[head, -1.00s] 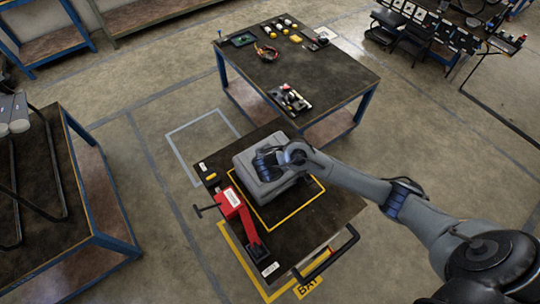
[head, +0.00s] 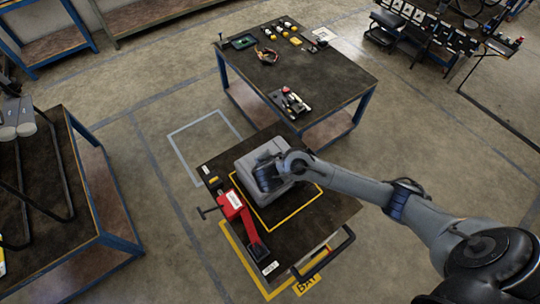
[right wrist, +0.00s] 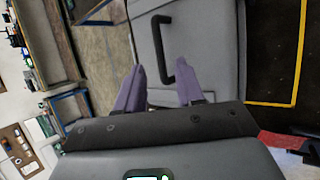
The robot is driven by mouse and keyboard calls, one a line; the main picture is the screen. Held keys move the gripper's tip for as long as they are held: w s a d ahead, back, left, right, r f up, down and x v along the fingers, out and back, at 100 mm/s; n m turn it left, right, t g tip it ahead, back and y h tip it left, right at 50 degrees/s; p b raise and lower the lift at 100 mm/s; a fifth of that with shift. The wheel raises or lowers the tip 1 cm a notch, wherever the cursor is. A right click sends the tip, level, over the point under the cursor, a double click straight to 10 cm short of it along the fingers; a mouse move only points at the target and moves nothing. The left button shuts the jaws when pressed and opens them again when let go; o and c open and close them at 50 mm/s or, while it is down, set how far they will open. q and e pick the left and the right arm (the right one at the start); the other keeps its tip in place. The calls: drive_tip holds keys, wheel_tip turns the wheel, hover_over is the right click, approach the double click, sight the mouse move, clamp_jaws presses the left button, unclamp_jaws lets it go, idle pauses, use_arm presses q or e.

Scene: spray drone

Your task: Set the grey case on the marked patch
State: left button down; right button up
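The grey case (head: 250,160) lies on a dark cart top in the head view, over the far part of a patch outlined in yellow (head: 289,219). Part of the outline is hidden behind the case and my arm. My right gripper (head: 268,180) is at the case's near right side. In the right wrist view my right gripper (right wrist: 160,67) is open, its two purple fingers apart, with the case's dark handle (right wrist: 164,45) in front of and partly between them. Grip contact is not visible. The grey case (right wrist: 205,35) fills the middle there. My left gripper is not in view.
A pale outlined square (head: 172,134) is on the floor behind. A table (head: 320,85) with small parts stands close behind the cart. A blue-framed bench (head: 85,190) is at left.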

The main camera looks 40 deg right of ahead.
drive_tip(key=s+a+r+m+g+y+p, duration=0.1)
drive_tip(key=s+a+r+m+y+p, duration=0.4)
drive_tip(key=s+a, duration=0.7)
drive_tip(key=s+d+r+m, duration=0.1)
drive_tip(key=s+d+m, duration=0.1)
drive_tip(key=s+m, duration=0.2)
drive_tip(key=s+d+r+m+g, duration=0.1)
drive_tip(key=s+d+m, duration=0.2)
drive_tip(key=s+m, duration=0.2)
drive_tip(key=shift+s+d+r, duration=0.2)
drive_tip(key=shift+s+r, duration=0.2)
drive_tip(key=shift+s, duration=0.2)
drive_tip(key=shift+r, duration=0.1)
